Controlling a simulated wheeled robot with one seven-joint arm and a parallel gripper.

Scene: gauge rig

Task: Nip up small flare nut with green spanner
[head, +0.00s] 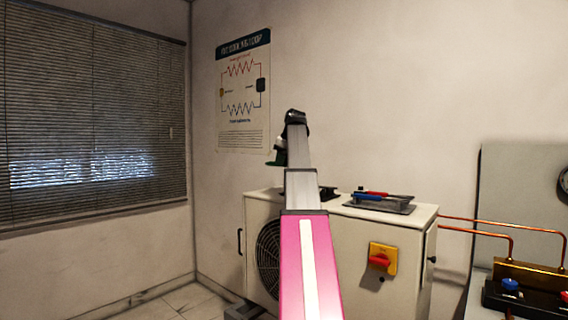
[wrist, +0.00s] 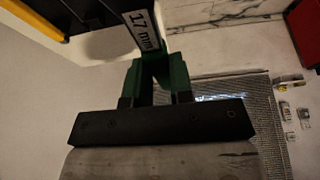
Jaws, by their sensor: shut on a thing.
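My gripper (head: 288,140) is at the far end of my raised arm, above the left part of the white outdoor unit. A dark green part shows just below it in the head view. In the wrist view my gripper (wrist: 157,88) is shut on the green spanner (wrist: 151,62), which bears a white label reading "17 mm". The spanner points away from the gripper; its far end is out of the picture. In the head view my arm hides much of this area. I cannot make out the small flare nut in either view.
The outdoor unit (head: 362,243) bears a tray (head: 385,207) with red- and blue-handled tools and a yellow-and-red switch (head: 382,258). A black block with a blue knob (head: 510,285) stands lower right.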

